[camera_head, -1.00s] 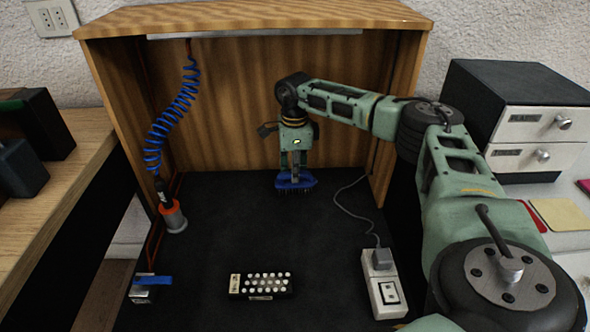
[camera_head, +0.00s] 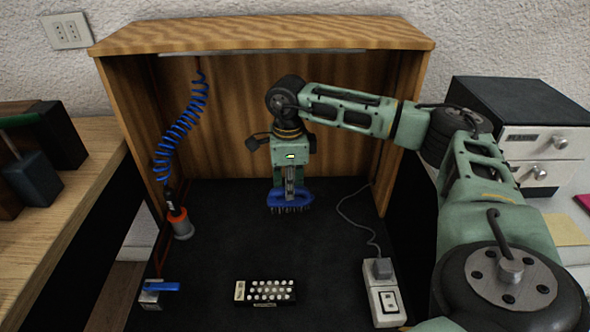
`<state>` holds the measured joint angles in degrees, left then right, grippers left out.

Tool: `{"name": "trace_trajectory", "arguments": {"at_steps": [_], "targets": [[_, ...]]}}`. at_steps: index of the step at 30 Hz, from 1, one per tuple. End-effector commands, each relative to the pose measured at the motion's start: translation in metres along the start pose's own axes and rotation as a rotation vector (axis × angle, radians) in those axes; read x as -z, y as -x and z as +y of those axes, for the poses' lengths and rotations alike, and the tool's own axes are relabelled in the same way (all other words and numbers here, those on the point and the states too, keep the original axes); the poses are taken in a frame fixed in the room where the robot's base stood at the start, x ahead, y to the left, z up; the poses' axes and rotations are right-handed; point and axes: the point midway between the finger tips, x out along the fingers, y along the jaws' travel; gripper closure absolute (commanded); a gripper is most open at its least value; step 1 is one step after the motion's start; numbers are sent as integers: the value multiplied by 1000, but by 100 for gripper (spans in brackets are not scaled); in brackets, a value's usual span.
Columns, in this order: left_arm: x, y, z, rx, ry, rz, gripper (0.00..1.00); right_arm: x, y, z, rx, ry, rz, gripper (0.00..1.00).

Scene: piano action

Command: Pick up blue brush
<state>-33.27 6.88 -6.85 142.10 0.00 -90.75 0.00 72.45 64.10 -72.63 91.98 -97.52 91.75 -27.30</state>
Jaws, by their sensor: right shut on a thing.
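The blue brush (camera_head: 290,198) has dark bristles pointing down. My right gripper (camera_head: 289,188) is shut on the top of the brush, inside the wooden booth towards its back. The brush looks held above the black floor of the booth, though the gap is hard to judge. The gripper's fingers point down and hide part of the brush's top. My left gripper is not in view.
A small block with white pegs (camera_head: 265,292) lies on the black mat (camera_head: 215,255). A power strip (camera_head: 384,303) stands at the right. A coiled blue hose (camera_head: 180,135) hangs at the left. The wooden booth (camera_head: 262,38) encloses this area.

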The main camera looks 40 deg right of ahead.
Motion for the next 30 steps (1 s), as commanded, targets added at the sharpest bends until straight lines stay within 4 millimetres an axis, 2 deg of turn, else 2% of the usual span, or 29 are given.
{"name": "trace_trajectory", "arguments": {"at_steps": [1,6,13,19,29,30], "targets": [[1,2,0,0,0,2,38,-4,1,12,0,6,-1,100],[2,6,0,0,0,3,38,-17,1,46,-1,4,0,100],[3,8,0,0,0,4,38,-30,0,79,0,3,0,100],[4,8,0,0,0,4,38,-35,0,91,0,1,-1,100],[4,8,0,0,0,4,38,-36,0,94,0,-1,-1,100],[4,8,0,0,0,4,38,-36,0,94,0,0,-1,82]]}}
